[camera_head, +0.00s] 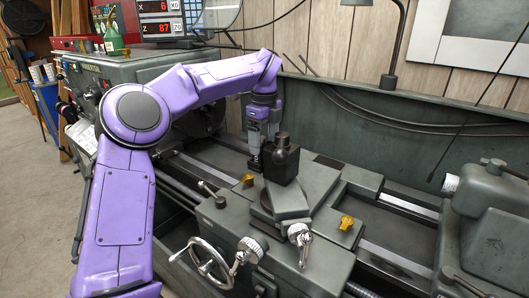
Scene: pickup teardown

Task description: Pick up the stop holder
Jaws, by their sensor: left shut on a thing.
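My left gripper (257,158) points down beside the dark tool post (281,163) on the lathe's cross slide, on its left side. Its fingers are shut on a small dark piece, which I take to be the stop holder (256,166). The piece is small and partly hidden by the fingers, so its shape is hard to make out. It appears close against the tool post; I cannot tell whether they touch. My right gripper is out of view.
The lathe carriage has a handwheel (207,262) and levers in front. The tailstock (492,215) stands at the right. The headstock (130,75) is behind my left arm. A lamp (394,50) and hanging cables are at the back. Bare ways lie right of the carriage.

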